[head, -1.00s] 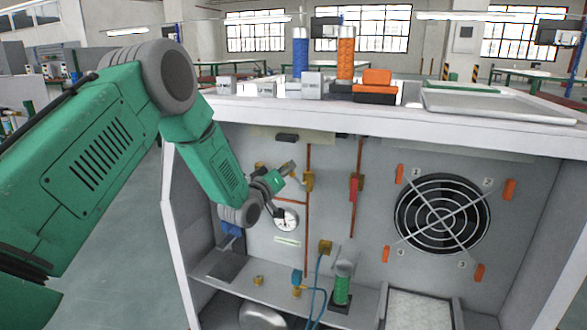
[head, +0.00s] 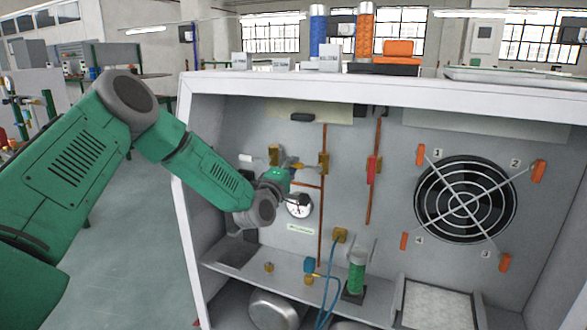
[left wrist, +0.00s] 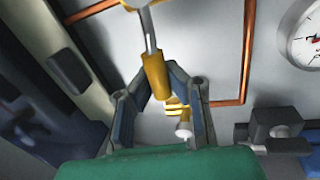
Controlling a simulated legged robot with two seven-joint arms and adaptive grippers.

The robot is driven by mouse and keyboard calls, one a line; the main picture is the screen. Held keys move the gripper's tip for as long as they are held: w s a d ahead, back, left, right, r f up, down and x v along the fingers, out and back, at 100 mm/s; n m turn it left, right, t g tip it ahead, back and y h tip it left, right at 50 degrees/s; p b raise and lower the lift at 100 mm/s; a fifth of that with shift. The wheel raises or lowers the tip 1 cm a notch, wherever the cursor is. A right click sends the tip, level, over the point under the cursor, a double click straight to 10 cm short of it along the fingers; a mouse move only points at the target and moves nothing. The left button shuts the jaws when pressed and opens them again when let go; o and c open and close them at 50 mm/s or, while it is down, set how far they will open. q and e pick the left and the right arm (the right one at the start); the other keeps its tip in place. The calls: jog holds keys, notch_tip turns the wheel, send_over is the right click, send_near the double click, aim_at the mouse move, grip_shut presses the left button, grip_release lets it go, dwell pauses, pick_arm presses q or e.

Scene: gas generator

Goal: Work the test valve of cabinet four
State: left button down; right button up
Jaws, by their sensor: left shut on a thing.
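The open cabinet (head: 190,170) fills the middle and right of the head view; I see no number naming it. Inside, at the left of the back panel, my left gripper (head: 290,172) is at a small valve on a copper pipe. In the left wrist view the gripper (left wrist: 154,80) is shut on the yellow handle (left wrist: 156,76), with a finger on either side. A silver stem (left wrist: 150,30) runs up from the handle to a brass fitting at the top edge. The finger contact is partly hidden in the head view. My right gripper is not in view.
A round gauge (head: 299,206) is just below the gripper. A red-handled valve (head: 373,170) and a fan (head: 465,199) are to the right. A shelf (head: 290,286) with fittings and a green cylinder (head: 357,275) lies below. The cabinet's left wall is close to my arm.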

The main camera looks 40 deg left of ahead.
pick_arm(q)
jog(key=shift+d+f+n+b, duration=0.2)
jog(key=shift+f+n+b, duration=0.1)
jog(key=shift+f+n, duration=0.3)
jog(key=shift+f, duration=0.1)
jog(key=c, duration=1.6)
grip_release()
jog(key=shift+c, duration=0.2)
jog(key=shift+o, duration=0.8)
jog(key=shift+w, duration=0.1)
jog(key=shift+r, duration=0.25)
jog(key=shift+s+f, duration=0.1)
jog(key=shift+s, duration=0.2)
jog(key=v, duration=1.1)
jog(key=shift+d+f, duration=0.15)
jog(key=shift+f, duration=0.05)
